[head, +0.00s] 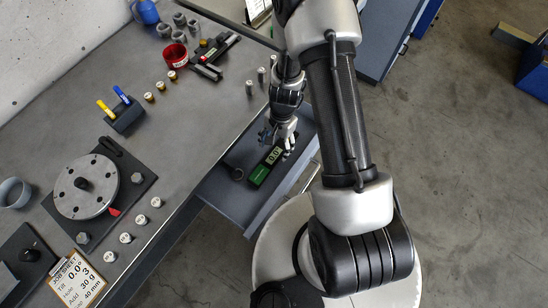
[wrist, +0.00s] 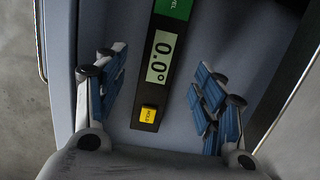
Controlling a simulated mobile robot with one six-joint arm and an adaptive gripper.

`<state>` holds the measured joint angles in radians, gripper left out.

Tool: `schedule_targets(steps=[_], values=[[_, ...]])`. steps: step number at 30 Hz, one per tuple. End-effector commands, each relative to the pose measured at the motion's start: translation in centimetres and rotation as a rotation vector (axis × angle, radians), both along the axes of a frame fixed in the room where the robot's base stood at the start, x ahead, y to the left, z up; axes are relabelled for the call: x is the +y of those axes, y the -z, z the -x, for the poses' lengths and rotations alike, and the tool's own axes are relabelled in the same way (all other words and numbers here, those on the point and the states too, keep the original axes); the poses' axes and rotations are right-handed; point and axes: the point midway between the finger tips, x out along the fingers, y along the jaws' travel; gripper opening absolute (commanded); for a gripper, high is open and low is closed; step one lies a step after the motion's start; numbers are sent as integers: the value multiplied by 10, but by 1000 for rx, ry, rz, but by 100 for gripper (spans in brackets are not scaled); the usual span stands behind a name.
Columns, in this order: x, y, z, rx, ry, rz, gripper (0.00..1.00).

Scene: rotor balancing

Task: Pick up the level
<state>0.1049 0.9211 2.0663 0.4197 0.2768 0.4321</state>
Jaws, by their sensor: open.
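The level (head: 266,168) is a dark bar with a green label and a display. It lies in the open drawer (head: 226,198) below the bench edge. In the wrist view the level (wrist: 157,75) shows a display reading 0.0°, a yellow button and a green end. My gripper (head: 283,133) is over the drawer at the level's far end. In the wrist view my gripper (wrist: 163,90) is open, with blue-padded fingers on both sides of the level and a gap on each side. Neither finger visibly touches it. I cannot tell the height of the fingertips above the drawer floor.
A dark round item (head: 237,174) lies in the drawer left of the level. The drawer walls stand close around my gripper.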

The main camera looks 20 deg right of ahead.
Motion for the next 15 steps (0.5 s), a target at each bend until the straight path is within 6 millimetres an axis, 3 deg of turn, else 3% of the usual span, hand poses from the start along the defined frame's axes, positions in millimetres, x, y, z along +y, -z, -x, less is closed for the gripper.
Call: schedule_targets(steps=[11, 15], values=[[7, 47, 4, 2, 0, 0, 63], [7, 52, 4, 1, 0, 1, 63]])
